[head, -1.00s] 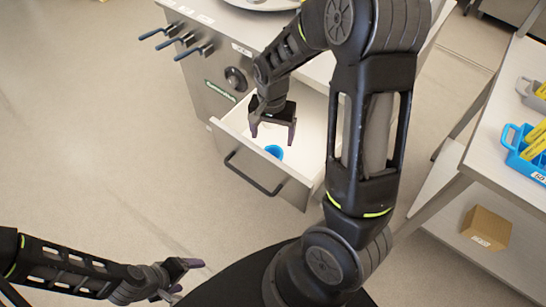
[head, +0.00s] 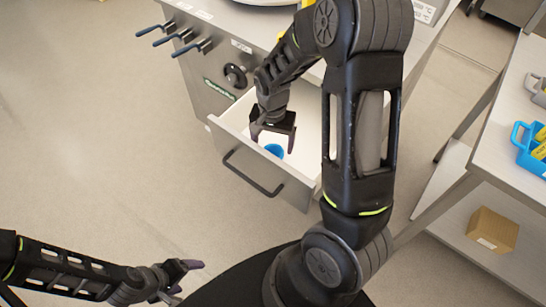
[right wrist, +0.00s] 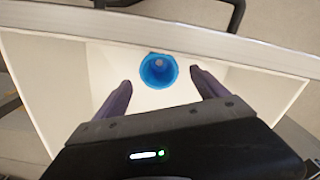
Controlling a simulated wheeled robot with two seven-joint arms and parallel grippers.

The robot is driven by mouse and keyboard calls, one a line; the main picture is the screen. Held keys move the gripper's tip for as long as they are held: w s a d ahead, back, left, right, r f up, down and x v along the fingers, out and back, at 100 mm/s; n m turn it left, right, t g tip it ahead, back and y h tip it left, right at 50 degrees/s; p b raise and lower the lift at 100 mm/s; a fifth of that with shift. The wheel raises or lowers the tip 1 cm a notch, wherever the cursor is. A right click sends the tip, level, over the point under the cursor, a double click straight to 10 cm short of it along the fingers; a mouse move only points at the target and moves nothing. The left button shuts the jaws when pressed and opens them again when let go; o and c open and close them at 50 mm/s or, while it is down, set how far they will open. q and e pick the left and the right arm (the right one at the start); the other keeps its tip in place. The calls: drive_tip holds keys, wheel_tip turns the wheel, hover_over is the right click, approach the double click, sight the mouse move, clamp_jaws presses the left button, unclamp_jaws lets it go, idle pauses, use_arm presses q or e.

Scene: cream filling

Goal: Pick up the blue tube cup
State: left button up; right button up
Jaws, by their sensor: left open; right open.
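The blue tube cup (head: 274,151) stands in the open drawer (head: 300,186), near its front panel. In the right wrist view the cup (right wrist: 158,70) shows its round open mouth, ahead of and between the two fingertips. My right gripper (head: 272,143) is open and empty, reaching down into the drawer just above the cup; its fingers (right wrist: 160,84) also show in the right wrist view. My left gripper (head: 188,278) is open and empty, low at the left over the floor, far from the drawer.
The drawer's handle (head: 252,174) sticks out in front. Valve levers (head: 172,36) are on the steel cabinet. At the right, a table (head: 500,140) holds a blue basket (head: 530,158), with a cardboard box (head: 492,229) on its lower shelf. The floor at left is clear.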

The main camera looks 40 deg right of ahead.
wheel_tip(320, 180, down, 5)
drive_tip(key=shift+s+f, duration=0.1)
idle(0.6)
idle(0.4)
drive_tip(key=c, duration=1.5)
